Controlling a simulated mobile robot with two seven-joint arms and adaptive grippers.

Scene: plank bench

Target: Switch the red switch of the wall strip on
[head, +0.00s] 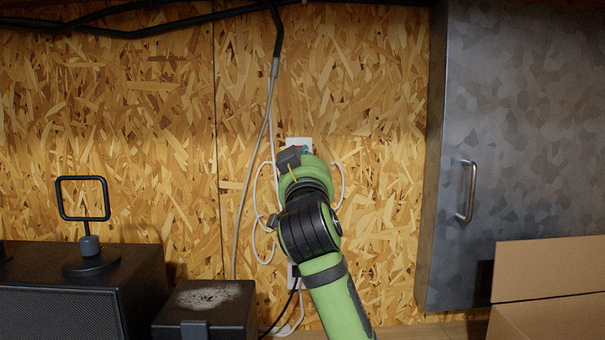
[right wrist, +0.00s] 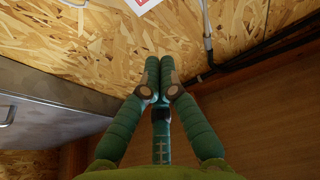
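The white wall strip (head: 293,142) is fixed upright on the chipboard wall, mostly hidden behind my right arm. Its lower part shows below my wrist. A small spot of red, likely the red switch (head: 302,148), shows near its top, right by my right gripper (head: 306,151). Whether they touch, and how the switch is set, I cannot tell. In the right wrist view my right gripper (right wrist: 159,62) has its green fingers together with nothing between them. A white piece with a red mark (right wrist: 143,3) is cut off by the top edge there. My left gripper is not in view.
White cables hang in loops beside the strip. A dark speaker-like box (head: 60,300), a framed stand (head: 90,262) and a small dark box (head: 205,300) stand at the left.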

